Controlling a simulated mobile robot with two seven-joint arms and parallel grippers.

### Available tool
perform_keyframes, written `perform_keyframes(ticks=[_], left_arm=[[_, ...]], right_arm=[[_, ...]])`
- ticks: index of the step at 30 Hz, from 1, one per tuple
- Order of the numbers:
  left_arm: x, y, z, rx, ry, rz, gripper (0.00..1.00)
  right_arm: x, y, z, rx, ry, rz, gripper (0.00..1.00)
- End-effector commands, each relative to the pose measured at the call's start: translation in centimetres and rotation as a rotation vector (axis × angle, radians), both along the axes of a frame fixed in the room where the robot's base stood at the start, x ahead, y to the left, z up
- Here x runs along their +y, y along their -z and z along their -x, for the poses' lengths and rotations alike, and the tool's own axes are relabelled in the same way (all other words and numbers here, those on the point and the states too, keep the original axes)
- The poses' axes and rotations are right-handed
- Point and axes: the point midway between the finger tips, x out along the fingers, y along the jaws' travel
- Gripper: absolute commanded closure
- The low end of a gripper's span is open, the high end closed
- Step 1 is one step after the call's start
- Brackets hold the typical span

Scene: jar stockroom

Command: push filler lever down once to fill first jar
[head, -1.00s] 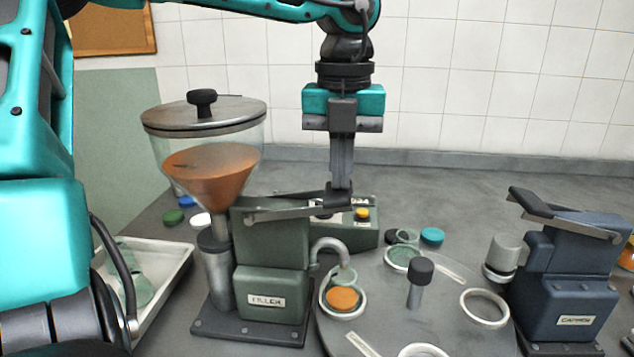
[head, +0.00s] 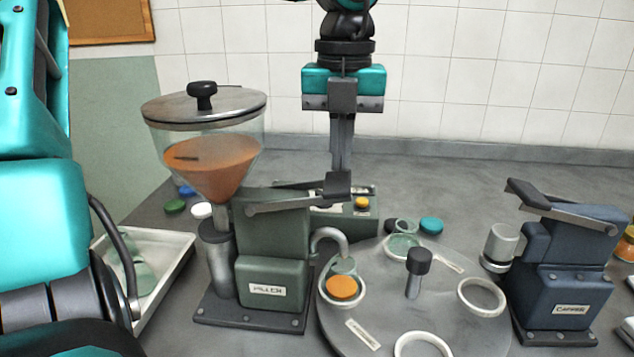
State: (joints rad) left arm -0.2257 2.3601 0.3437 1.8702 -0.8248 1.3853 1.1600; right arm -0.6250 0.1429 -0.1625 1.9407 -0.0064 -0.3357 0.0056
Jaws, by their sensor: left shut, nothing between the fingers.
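The green filler (head: 270,245) stands left of centre, with a hopper (head: 212,165) of orange filling. Its lever (head: 300,197) slopes up to a dark raised handle (head: 338,187). My left gripper (head: 342,168) points down with shut, empty fingers at the lever handle; the tips are partly hidden, and I cannot tell whether they touch it. A jar (head: 342,287) under the spout (head: 332,237) holds orange filling and sits in a pale ring on the turntable (head: 385,310). Another glass jar (head: 403,243) at the back of the turntable looks empty. My right gripper is not in view.
A blue capper (head: 568,270) stands at the right with its own lever. Two pale rings (head: 482,297) on the turntable are empty. A dark knob (head: 414,270) rises from its middle. A white tray (head: 165,275) and loose lids (head: 175,207) lie at left. A small green box (head: 345,225) is behind.

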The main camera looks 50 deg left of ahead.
Motion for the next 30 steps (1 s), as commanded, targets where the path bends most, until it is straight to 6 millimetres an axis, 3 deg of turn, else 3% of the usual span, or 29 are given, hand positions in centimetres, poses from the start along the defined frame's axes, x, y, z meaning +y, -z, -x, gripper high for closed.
perform_keyframes(ticks=[18,30], left_arm=[[0.0,-5.1,0.0,0.001,-0.001,-0.001,1.00],[0.0,-5.0,0.0,0.000,0.000,0.000,1.00]], right_arm=[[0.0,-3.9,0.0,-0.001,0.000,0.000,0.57],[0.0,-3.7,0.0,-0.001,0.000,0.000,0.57]])
